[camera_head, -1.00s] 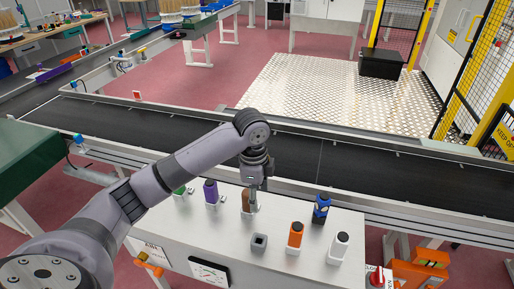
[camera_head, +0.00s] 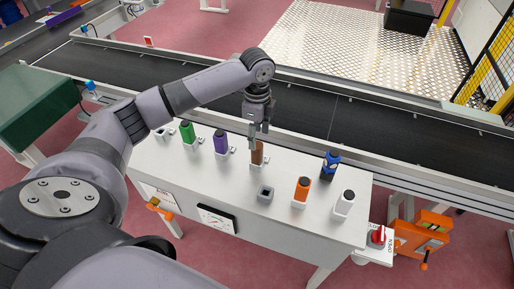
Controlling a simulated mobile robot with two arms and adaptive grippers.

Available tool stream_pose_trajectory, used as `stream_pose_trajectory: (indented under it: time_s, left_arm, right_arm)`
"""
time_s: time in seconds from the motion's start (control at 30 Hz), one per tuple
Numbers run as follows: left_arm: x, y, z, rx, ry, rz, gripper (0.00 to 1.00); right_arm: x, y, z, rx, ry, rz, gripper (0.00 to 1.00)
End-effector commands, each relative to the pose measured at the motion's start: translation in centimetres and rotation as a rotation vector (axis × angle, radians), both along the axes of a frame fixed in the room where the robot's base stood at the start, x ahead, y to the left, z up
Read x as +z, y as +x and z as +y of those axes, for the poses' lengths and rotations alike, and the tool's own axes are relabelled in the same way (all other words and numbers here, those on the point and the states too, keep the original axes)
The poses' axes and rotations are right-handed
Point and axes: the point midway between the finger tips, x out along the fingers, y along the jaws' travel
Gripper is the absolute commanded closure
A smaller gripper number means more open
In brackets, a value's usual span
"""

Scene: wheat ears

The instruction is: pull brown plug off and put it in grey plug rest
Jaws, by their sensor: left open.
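The brown plug (camera_head: 258,154) stands upright in a light socket on the white cabinet top, in the middle of the back row. My left gripper (camera_head: 257,136) points down right above it, with its fingers around or just in front of the plug's top; I cannot tell if they touch it. The gripper is open. The grey plug rest (camera_head: 265,194) is a small, empty square holder in front of the brown plug. My right gripper is not in view.
A green plug (camera_head: 187,131) and a purple plug (camera_head: 221,142) stand to the left. A black conveyor (camera_head: 340,125) runs behind the cabinet (camera_head: 230,185).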

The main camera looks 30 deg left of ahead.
Motion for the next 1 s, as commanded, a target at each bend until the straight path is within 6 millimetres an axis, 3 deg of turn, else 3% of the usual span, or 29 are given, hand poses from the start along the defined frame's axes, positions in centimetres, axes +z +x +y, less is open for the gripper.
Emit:
stream_pose_trajectory:
  time_s: [0.2,0.4,0.83,1.0]
  left_arm:
    - [-4.2,-0.1,0.0,0.000,0.001,0.002,0.48]
    - [-6.6,0.0,0.0,0.000,0.000,0.001,0.48]
    - [-7.4,0.0,0.0,-0.001,0.000,-0.001,0.49]
    - [-7.4,0.0,0.0,-0.001,0.000,-0.001,0.60]
  right_arm:
    - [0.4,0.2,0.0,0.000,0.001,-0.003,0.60]
    - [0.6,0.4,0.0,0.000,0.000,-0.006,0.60]
    - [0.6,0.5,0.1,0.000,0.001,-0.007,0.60]
    - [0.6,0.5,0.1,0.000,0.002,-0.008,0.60]
